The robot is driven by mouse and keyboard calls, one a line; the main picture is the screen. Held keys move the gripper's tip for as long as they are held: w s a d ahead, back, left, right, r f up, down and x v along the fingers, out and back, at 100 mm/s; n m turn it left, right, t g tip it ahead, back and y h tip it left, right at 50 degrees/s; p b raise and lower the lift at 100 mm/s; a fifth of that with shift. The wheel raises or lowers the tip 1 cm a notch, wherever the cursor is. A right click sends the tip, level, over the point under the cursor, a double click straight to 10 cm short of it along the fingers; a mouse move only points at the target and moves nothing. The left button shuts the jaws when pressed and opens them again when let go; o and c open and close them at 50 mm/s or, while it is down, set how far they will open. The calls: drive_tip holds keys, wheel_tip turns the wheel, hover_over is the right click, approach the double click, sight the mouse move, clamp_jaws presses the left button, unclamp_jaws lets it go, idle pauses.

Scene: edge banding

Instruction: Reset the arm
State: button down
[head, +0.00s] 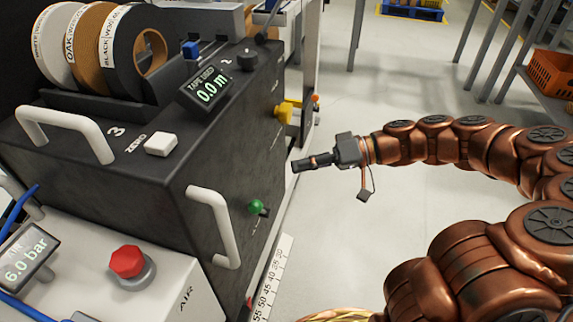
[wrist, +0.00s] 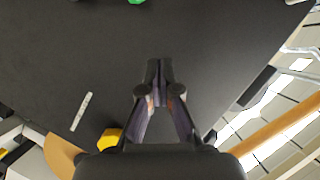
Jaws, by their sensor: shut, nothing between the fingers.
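My copper-coloured arm reaches in from the right in the head view. My gripper (head: 302,164) is shut and empty, pointing left toward the dark side panel of the edge banding machine (head: 160,225). It looks close to the panel; I cannot tell the exact gap. In the wrist view the fingertips of my gripper (wrist: 159,72) are together at the centre, with the dark panel (wrist: 130,40) beyond them.
A red button (head: 128,262) is at lower left. Open floor (head: 365,90) lies beyond my arm; an orange crate (head: 552,73) is at right.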

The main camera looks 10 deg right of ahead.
drive_tip(key=shift+d+r, duration=0.15)
drive_tip(key=shift+d, duration=0.35)
drive_tip(key=s+a+r+g+h+p, duration=0.2)
drive_tip(key=s+a+r+h+p, duration=0.15)
drive_tip(key=s+r+p, duration=0.5)
drive_tip(key=s+a+r+g+h+p, duration=0.2)
drive_tip(key=s+a+r+h+p, duration=0.3)
drive_tip(key=r+p, duration=0.65)
drive_tip(key=s+d+r+m+h+p, duration=0.2)
drive_tip(key=s+d+r+p, duration=0.4)
drive_tip(key=p, duration=0.4)
drive_tip(key=s+d+r+m+h+p, duration=0.3)
drive_tip(key=s+d+r+p, duration=0.3)
drive_tip(key=r+p, duration=0.3)
drive_tip(key=shift+s+d+r+h+p, duration=0.3)
drive_tip(key=shift+s+h+p, duration=0.1)
drive_tip(key=shift+h, duration=0.35)
